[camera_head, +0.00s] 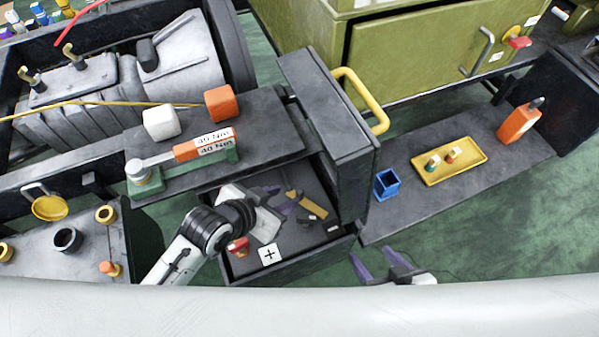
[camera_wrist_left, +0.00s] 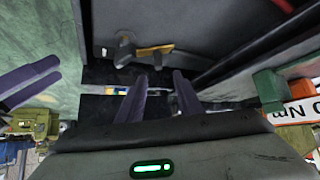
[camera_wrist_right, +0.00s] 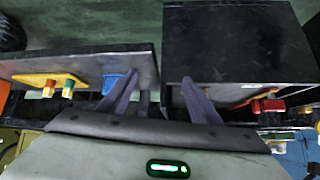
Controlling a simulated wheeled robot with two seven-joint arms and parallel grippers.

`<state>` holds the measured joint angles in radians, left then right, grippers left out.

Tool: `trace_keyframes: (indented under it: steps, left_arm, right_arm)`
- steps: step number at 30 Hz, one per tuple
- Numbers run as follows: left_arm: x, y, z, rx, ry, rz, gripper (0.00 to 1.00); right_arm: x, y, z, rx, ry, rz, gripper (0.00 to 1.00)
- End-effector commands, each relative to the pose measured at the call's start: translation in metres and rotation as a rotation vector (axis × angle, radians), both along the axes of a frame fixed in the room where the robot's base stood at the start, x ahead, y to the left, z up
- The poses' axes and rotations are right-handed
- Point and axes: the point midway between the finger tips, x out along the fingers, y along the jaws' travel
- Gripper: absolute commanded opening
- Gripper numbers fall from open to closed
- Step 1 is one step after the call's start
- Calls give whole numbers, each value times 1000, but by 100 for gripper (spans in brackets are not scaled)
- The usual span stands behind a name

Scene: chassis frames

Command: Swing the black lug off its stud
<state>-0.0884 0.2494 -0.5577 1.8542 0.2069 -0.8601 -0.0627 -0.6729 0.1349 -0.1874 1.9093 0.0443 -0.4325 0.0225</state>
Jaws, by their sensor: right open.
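My left gripper (camera_head: 279,200) reaches over the dark open box (camera_head: 240,268) with a white plus label (camera_head: 270,254). In the left wrist view its purple fingers (camera_wrist_left: 160,82) stand apart with nothing seen held between them. Just beyond them is a grey fitting with a yellow-brown bar (camera_head: 312,206), which also shows in the left wrist view (camera_wrist_left: 155,50). No stud is clear. My right gripper (camera_head: 374,267) is open and empty, right of the box.
A tall dark panel with a yellow handle (camera_head: 365,98) rises behind the box. A torque wrench (camera_head: 190,152) lies on the left ledge near white and orange cubes. A right bench holds a blue cup (camera_head: 386,185), a yellow tray (camera_head: 476,172) and an orange bottle (camera_head: 517,124).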

Motion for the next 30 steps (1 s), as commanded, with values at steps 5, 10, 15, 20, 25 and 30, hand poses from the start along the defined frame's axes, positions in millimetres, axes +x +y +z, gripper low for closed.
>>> trace_keyframes:
  steps: [5,10,15,20,25,30]
  left_arm:
    - [14,-11,-18,-1,1,0,33]
    - [32,-25,-42,-1,0,1,33]
    - [47,-36,-60,-1,1,0,33]
    - [54,-41,-69,-1,0,1,33]
    - [56,-43,-71,-1,1,0,33]
    - [56,-43,-71,0,0,0,33]
  right_arm:
    - [-8,1,-9,0,17,2,58]
    - [-13,2,-17,0,28,3,58]
    - [-13,2,-22,0,27,4,58]
    - [-11,2,-23,0,23,4,58]
    - [-7,2,-21,1,14,5,58]
    - [-6,2,-20,0,12,4,58]
